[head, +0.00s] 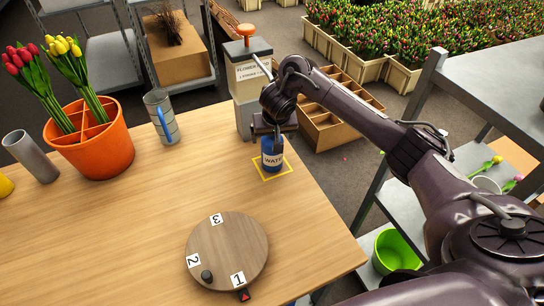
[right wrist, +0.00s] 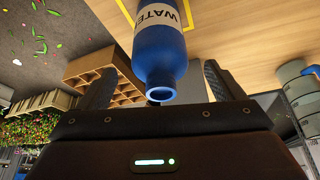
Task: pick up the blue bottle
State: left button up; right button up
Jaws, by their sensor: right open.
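The blue bottle (head: 272,154), with a white "WATER" label, stands upright inside a yellow square outline on the table, near its right edge. My right gripper (head: 273,131) is at the top of the bottle in the head view. In the right wrist view the blue bottle (right wrist: 160,52) lies between the two spread fingers of my right gripper (right wrist: 158,80), its open neck toward the palm. Gaps show on both sides of the bottle, so the jaws are open. My left gripper is not in view.
A flower-food dispenser (head: 246,85) stands just behind the bottle. A round wooden turntable (head: 227,250) with numbers is in front. The table's middle is clear.

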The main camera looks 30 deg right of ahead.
jog(key=shift+x, duration=2.75)
jog(key=shift+r, duration=0.1)
jog(key=c, duration=1.3)
